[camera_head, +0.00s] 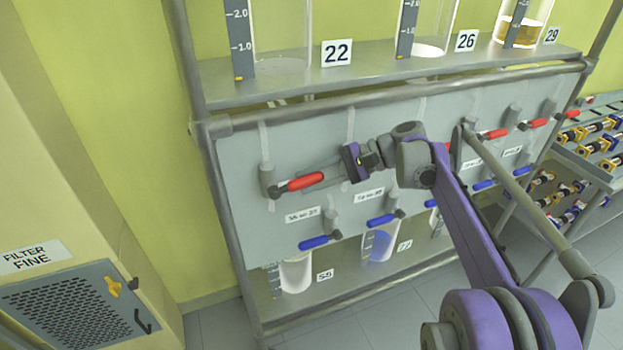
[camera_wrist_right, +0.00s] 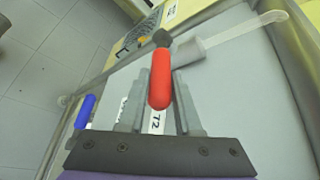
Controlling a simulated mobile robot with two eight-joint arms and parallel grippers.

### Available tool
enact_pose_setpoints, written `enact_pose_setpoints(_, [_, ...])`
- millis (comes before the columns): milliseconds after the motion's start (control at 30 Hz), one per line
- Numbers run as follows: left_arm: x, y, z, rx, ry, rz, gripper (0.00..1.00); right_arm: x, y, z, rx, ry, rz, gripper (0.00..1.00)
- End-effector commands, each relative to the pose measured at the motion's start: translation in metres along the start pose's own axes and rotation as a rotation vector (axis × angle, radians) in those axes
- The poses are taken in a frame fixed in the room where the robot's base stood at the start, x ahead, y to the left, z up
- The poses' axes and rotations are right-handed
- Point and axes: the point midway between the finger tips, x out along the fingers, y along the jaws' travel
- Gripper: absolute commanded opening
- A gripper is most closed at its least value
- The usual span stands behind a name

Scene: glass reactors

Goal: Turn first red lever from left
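The first red lever from the left (camera_head: 305,182) sits on the grey panel, its red handle pointing right from a grey valve body. My right gripper (camera_head: 347,166) is just right of the handle's free end in the head view. In the right wrist view, the gripper (camera_wrist_right: 158,95) has its two grey fingers apart, open. The red lever (camera_wrist_right: 160,80) shows in line with the gap between them, with space on both sides. I cannot tell how deep the handle is between the fingers. My left gripper is not in view.
More red levers (camera_head: 497,133) continue right along the panel. A blue lever (camera_head: 314,242) is below the first red one; it also shows in the wrist view (camera_wrist_right: 86,111). A shelf edge and pipe (camera_head: 290,112) run above. A filter cabinet (camera_head: 75,300) stands at left.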

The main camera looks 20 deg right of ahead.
Motion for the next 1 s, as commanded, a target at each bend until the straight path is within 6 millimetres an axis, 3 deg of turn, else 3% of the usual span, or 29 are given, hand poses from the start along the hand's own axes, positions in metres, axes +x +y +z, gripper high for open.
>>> enact_pose_setpoints(33, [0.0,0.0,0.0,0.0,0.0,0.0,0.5,0.0,0.0,0.0,0.0,0.0,0.0,0.43])
enact_pose_setpoints(133, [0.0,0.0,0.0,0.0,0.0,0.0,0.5,0.0,0.0,0.0,0.0,0.0,0.0,0.61])
enact_pose_setpoints(500, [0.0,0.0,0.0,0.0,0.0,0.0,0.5,-0.006,0.0,0.0,0.0,0.001,0.0,0.61])
enact_pose_setpoints(1000, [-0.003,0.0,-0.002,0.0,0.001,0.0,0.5,-0.094,0.0,-0.001,0.0,0.002,-0.001,0.61])
